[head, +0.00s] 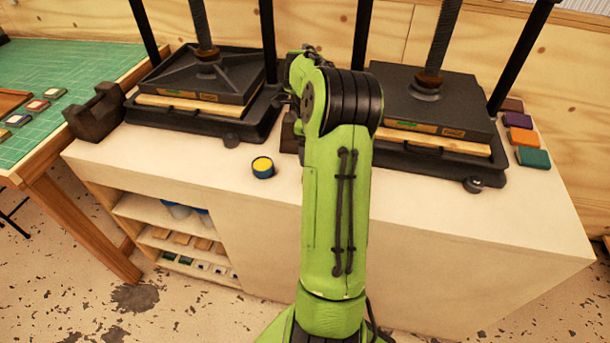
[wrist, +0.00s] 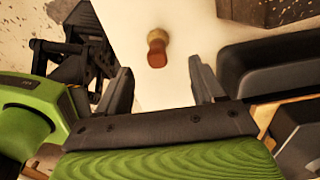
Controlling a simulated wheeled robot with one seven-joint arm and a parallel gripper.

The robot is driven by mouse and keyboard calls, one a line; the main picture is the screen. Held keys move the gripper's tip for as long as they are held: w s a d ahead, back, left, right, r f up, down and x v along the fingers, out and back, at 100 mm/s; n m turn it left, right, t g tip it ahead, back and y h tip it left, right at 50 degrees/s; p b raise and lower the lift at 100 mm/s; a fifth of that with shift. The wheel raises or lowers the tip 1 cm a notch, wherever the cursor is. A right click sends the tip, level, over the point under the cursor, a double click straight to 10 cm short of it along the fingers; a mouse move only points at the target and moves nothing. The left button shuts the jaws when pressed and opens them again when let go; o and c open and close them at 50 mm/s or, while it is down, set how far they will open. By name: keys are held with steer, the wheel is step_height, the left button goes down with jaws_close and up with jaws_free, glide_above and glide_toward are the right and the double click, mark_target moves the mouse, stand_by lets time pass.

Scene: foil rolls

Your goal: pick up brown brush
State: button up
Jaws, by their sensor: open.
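The brown brush (wrist: 157,52) shows in the wrist view as a reddish-brown, rounded piece with a tan, round end. It lies or stands on the pale worktop; I cannot tell which. My gripper (wrist: 160,68) is open, its two dark fingers apart. The brush appears between and beyond the fingertips, and the space between the fingers looks empty. In the head view, my green arm covers the middle of the bench. I cannot make out the brush there, and the gripper is mostly hidden behind the arm.
Two black presses (head: 205,85) (head: 430,110) stand on the white bench (head: 180,160). A dark block (head: 95,117) is at the left end. Several coloured blocks (head: 532,157) line the right end.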

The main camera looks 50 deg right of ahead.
step_height(320, 180, down, 3)
steer(key=shift+r, duration=0.1)
step_height(320, 180, down, 5)
steer(key=shift+a+f+b, duration=0.15)
steer(key=shift+f+b, duration=0.05)
steer(key=shift+b, duration=0.5)
steer(key=shift+c, duration=0.5)
